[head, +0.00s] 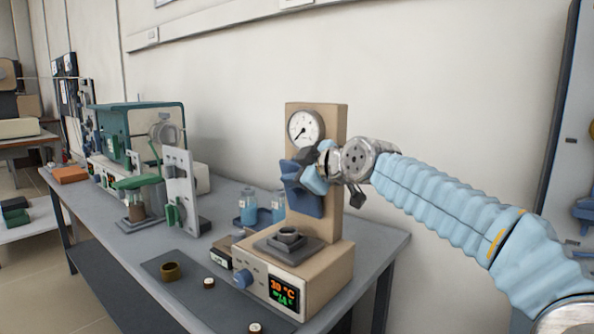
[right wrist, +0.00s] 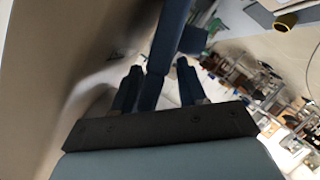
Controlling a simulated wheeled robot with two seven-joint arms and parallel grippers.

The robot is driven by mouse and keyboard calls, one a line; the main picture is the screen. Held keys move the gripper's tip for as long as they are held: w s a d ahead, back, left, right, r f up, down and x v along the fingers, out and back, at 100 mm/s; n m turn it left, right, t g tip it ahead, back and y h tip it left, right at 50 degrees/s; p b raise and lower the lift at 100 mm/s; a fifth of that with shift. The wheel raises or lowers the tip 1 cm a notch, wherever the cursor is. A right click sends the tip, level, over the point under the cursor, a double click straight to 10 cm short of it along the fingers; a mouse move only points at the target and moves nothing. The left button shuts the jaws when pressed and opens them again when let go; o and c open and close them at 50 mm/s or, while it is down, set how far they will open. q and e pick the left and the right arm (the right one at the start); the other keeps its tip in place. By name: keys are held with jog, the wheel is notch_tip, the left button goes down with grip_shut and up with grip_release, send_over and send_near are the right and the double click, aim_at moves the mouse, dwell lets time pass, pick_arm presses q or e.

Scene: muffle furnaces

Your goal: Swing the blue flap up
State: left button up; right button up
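The blue flap (head: 308,203) hangs on the front of the beige upright of the bench device, below a round gauge (head: 305,128). My right gripper (head: 305,168) is at the flap's upper part and hides some of it. In the right wrist view, the two dark fingers of my right gripper (right wrist: 156,88) stand apart. A blue part of the flap (right wrist: 172,38) runs between them, with visible gaps to the fingers. Whether any finger touches it I cannot tell. My left gripper is not in view.
The device's beige base (head: 325,275) has a blue knob and a lit display. A dark cup (head: 288,235) stands on its plate below the flap. Blue bottles (head: 248,207) stand behind.

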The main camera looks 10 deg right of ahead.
jog(key=b+v, duration=0.2)
jog(key=v, duration=1.1)
jog(key=shift+s+d+r, duration=0.2)
